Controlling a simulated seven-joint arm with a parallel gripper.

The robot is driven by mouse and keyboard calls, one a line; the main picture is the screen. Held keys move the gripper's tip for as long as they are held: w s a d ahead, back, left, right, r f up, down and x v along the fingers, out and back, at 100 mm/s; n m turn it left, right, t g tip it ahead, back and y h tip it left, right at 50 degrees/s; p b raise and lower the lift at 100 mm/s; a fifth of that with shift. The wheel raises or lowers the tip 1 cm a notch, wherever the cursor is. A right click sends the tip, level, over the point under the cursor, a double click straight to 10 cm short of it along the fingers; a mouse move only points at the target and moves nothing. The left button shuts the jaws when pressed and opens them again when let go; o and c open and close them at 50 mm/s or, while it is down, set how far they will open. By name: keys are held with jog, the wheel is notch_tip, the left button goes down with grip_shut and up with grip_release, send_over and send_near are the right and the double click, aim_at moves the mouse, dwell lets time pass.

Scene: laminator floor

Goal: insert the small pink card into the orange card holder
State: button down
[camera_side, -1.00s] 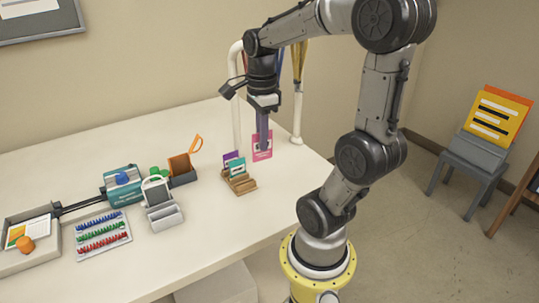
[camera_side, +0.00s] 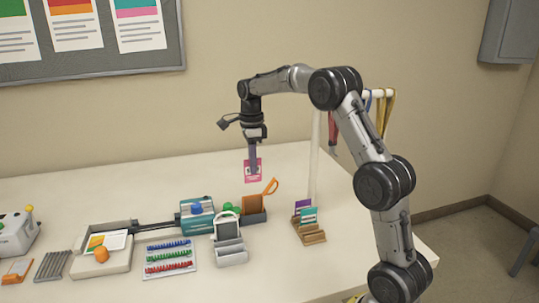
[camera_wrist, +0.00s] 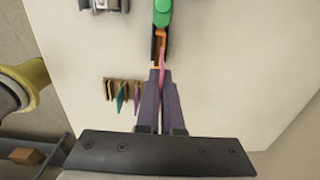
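The small pink card (camera_side: 252,176) hangs upright between the fingers of my gripper (camera_side: 252,164), which is shut on it. In the wrist view the card (camera_wrist: 162,62) shows as a thin pink strip, nearly edge-on, just beyond the fingertips (camera_wrist: 160,74). The orange card holder (camera_side: 252,203) stands in a dark base on the table, with an orange loop leaning up at its right. In the side view the card is above the holder, apart from it. In the wrist view the holder (camera_wrist: 155,44) lies just past the card; its opening is hard to make out.
A wooden rack (camera_side: 313,239) with purple and teal cards stands to the right. A green item (camera_side: 232,208) and a teal machine (camera_side: 196,216) are left of the holder, with a white-grey stand (camera_side: 231,256) in front. A white post (camera_side: 315,150) rises behind the rack.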

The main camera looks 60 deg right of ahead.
jog(key=shift+a+f, duration=0.15)
jog(key=shift+f, duration=2.3)
jog(key=shift+a+f, duration=0.15)
jog(key=shift+f, duration=2.3)
jog(key=c, duration=1)
grip_release()
jog(key=shift+w+d+r, duration=0.1)
jog(key=shift+r, duration=3.7)
